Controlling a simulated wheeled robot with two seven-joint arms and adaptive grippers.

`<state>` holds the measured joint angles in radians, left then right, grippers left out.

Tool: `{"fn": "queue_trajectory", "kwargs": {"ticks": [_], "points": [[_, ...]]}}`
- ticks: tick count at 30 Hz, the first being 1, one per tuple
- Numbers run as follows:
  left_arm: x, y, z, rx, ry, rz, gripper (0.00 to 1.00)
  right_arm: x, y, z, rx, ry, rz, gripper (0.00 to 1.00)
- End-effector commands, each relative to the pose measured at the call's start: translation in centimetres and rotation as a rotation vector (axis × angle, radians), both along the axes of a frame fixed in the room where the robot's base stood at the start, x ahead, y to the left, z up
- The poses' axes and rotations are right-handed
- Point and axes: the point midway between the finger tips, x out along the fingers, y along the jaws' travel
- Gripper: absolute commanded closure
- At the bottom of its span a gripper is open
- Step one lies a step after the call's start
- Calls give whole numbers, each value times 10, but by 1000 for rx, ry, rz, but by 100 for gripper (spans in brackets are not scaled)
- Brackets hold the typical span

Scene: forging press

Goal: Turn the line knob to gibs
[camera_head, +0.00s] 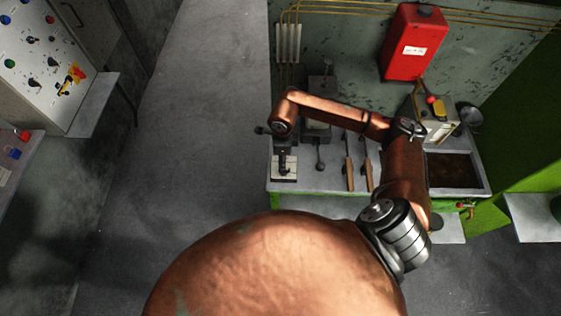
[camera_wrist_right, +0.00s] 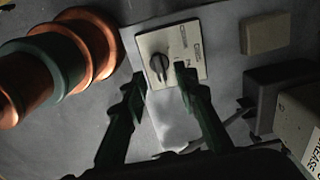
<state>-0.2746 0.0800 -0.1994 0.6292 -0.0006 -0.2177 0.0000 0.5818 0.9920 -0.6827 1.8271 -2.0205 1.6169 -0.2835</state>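The line knob (camera_wrist_right: 158,67) is a dark round knob with a raised grip, on a cream label plate (camera_wrist_right: 192,45). In the right wrist view the plate carries small printed labels, too blurred to read. My right gripper (camera_wrist_right: 160,79) is open, with one dark finger on each side of the knob's near side; I cannot tell whether either touches it. In the head view my right gripper (camera_head: 284,164) points down over the plate (camera_head: 285,176) at the bench's left end and hides the knob. My left gripper is out of view.
The grey bench (camera_head: 309,182) also holds a lever with a ball end (camera_head: 320,166), two wooden-handled tools (camera_head: 350,176), and a dark-filled basin (camera_head: 453,170). A red box (camera_head: 413,42) hangs behind. A control panel (camera_head: 42,60) stands at far left. Floor left of the bench is clear.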

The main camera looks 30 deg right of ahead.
Motion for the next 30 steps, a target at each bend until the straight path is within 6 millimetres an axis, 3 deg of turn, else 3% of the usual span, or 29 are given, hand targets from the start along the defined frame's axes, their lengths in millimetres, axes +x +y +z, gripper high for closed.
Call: {"fn": "queue_trajectory", "kwargs": {"ticks": [6,9,19,23,30], "points": [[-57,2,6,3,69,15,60,-2,-5,-37,2,8,-13,72],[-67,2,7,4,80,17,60,-1,-5,-49,1,6,-14,72],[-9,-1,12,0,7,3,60,-1,-4,-64,1,5,-9,72],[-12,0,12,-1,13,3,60,0,-4,-63,1,5,-8,73],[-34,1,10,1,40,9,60,0,-3,-63,2,5,-7,90]]}}
